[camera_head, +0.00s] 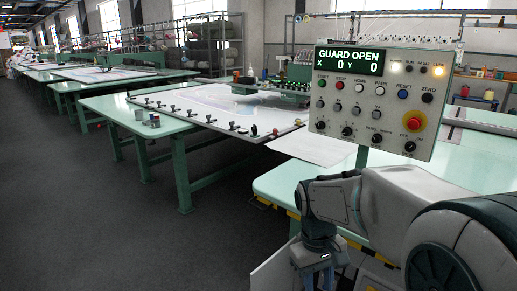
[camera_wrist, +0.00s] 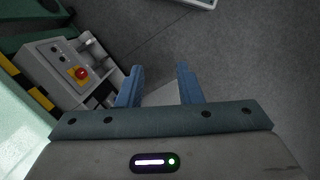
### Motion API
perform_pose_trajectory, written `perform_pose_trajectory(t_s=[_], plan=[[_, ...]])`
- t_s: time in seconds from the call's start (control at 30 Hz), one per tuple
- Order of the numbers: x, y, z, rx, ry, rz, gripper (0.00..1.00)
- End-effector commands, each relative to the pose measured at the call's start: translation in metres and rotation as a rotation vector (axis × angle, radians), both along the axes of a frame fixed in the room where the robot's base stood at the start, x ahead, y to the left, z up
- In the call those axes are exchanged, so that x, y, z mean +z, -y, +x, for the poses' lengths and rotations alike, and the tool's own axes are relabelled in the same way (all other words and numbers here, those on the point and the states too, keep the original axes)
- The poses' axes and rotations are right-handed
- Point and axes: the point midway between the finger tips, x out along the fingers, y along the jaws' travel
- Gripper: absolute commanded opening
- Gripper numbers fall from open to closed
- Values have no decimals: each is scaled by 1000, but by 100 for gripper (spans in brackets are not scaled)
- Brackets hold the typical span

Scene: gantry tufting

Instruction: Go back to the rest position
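My gripper (camera_wrist: 160,72) shows in the wrist view with its two blue fingers apart and nothing between them. It points down over the dark grey floor. In the head view my arm is folded at the lower right, and the gripper end (camera_head: 318,278) hangs in front of the near green table, cut off by the bottom edge.
The control panel (camera_head: 374,98) stands above the near table (camera_head: 285,186) and reads "GUARD OPEN". A grey box with a red button (camera_wrist: 62,75) lies left of my gripper. A long tufting table (camera_head: 115,108) stands beyond. The floor (camera_head: 80,200) at left is clear.

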Motion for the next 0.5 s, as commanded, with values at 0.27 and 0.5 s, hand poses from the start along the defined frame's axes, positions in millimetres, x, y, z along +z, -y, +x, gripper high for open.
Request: perform_pose_trajectory(t_s=[0.27, 0.5], plan=[[88, 15, -57, -194, 224, 79, 32], [119, 20, -89, -315, 364, 106, 32]])
